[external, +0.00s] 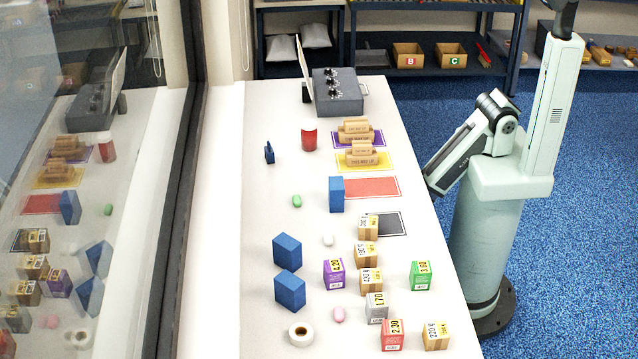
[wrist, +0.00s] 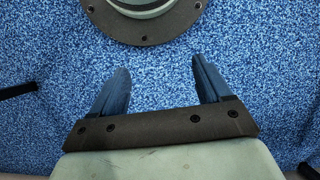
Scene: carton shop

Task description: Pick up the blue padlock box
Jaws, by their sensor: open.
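Three plain blue boxes stand on the white table: one beside the red mat (external: 337,195), one lower left (external: 286,252), and one just in front of that (external: 289,291). A small dark-blue item (external: 269,153) stands farther back on the left; its shape is too small to make out surely. I cannot tell which blue thing is the padlock box, as no padlock mark is readable. My gripper (wrist: 161,85) is open and empty in the wrist view, over blue floor, away from the table things. Its fingers do not show in the external view.
Several labelled cartons, such as a purple one (external: 334,274) and a green one (external: 421,275), fill the front right of the table. A tape roll (external: 301,334) lies at the front. A red can (external: 309,140) and grey device (external: 338,97) stand at the back. Glass borders the left.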

